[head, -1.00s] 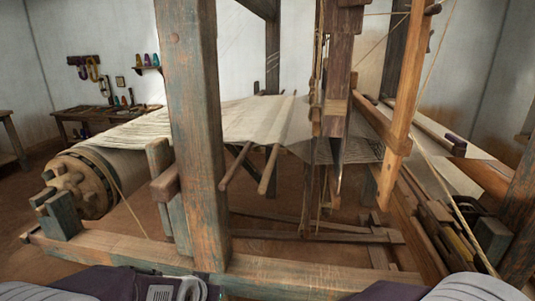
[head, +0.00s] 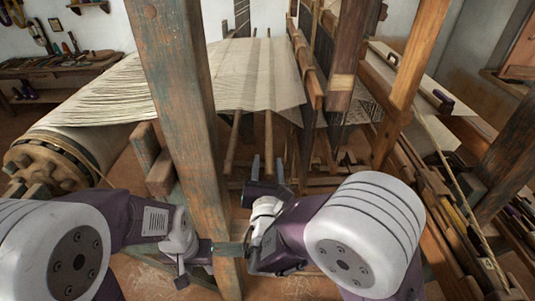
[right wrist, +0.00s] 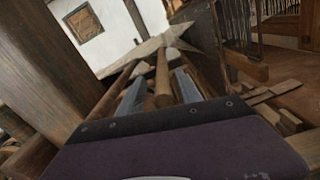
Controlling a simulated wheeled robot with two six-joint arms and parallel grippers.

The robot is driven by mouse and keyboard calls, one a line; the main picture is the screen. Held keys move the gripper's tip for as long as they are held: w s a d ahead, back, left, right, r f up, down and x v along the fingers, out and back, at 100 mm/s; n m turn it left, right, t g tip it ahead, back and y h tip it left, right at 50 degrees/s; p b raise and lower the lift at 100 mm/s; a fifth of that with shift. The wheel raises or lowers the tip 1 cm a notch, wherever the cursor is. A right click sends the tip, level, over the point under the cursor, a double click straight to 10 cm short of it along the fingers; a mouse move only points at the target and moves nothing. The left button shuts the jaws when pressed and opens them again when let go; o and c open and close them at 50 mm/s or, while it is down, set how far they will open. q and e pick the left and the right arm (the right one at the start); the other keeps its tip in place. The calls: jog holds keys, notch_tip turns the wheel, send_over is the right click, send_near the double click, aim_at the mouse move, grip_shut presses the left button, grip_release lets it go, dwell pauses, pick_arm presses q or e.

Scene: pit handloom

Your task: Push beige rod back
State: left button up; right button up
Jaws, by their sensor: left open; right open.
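Two long slim rods run from the warp sheet (head: 255,75) toward me in the head view. The right one, the lighter beige rod (head: 269,135), ends at my right gripper (head: 267,168). In the right wrist view the beige rod (right wrist: 163,80) runs between the two open fingers, with its near end close to the palm; I cannot tell whether they touch. The left, browner rod (head: 235,140) lies just left of that gripper, and its near end is lower. My left gripper (head: 194,264) is low beside the wooden post; its fingertips are hard to make out.
A thick wooden post (head: 180,110) stands between my arms. The cloth roller (head: 60,158) is at the left. Upright loom beams (head: 345,60) stand close right of the rods. A tool bench (head: 60,65) is far back left.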

aim_at(269, 158)
jog(key=w, duration=0.3)
jog(key=shift+w+d+f, duration=0.15)
jog(key=shift+w+d, duration=0.1)
jog(key=shift+s+a, duration=0.1)
jog(key=shift+s, duration=0.05)
grip_shut()
dwell(1.0)
jog(key=shift+a+b, duration=0.5)
jog(key=shift+a, duration=2.25)
